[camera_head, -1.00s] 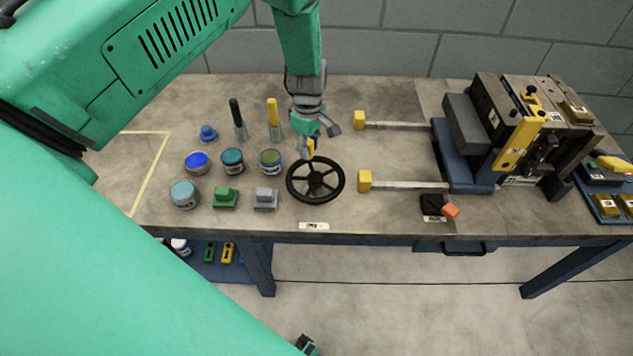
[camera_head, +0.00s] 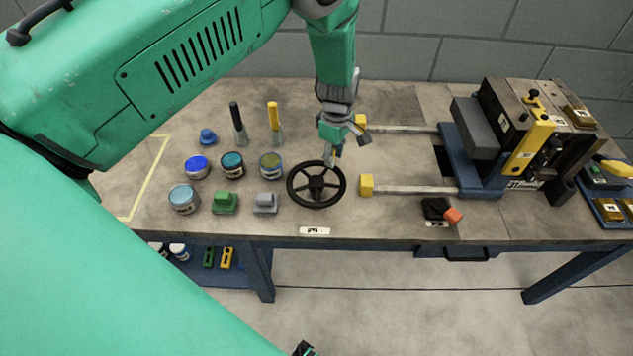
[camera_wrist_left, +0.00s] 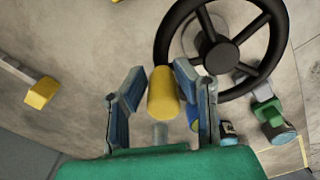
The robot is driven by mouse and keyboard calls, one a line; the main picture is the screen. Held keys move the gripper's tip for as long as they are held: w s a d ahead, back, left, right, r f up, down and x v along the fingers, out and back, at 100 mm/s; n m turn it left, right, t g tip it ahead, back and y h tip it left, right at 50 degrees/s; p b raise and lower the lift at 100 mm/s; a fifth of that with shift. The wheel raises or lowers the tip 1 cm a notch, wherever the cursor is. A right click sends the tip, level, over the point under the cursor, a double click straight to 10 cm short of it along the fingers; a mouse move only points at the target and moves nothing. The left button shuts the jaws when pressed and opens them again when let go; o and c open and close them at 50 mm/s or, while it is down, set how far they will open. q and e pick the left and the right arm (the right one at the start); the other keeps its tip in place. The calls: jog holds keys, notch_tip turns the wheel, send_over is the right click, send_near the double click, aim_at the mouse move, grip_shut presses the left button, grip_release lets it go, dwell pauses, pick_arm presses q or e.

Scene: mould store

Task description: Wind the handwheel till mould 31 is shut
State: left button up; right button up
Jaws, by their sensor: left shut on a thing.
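A black spoked handwheel (camera_head: 316,184) lies near the table's front edge and also shows at the top of the left wrist view (camera_wrist_left: 211,53). My left gripper (camera_head: 335,160) reaches down to its far rim. In the left wrist view, its two fingers (camera_wrist_left: 158,97) are shut around a yellow knob (camera_wrist_left: 163,94) beside the rim. In the head view the fingers mostly hide the knob. A mould press (camera_head: 515,135) stands at the right, with a grey block (camera_head: 474,128) and a yellow bar (camera_head: 527,145). I cannot read its number. My right gripper is not in view.
Two steel rods with yellow ends (camera_head: 367,185) run left from the press. Several paint pots (camera_head: 184,199), green (camera_head: 225,203) and grey (camera_head: 265,203) blocks and two upright brushes (camera_head: 274,122) stand left of the wheel. A black box with an orange part (camera_head: 452,215) sits front right.

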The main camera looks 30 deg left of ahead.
pick_arm(q)
jog(key=o, duration=1.1)
jog(key=shift+d, duration=0.35)
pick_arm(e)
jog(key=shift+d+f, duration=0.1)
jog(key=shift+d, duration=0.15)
pick_arm(q)
jog(key=shift+d, duration=0.1)
jog(key=shift+r, duration=0.15)
jog(key=shift+a+r+p, duration=0.2)
jog(key=shift+r+p, duration=0.3)
jog(key=shift+r, duration=0.1)
notch_tip(320, 180, up, 8)
jog(key=p, duration=0.5)
jog(key=shift+f, duration=0.2)
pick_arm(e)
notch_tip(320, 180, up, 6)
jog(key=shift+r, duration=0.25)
pick_arm(q)
jog(key=shift+a, duration=0.1)
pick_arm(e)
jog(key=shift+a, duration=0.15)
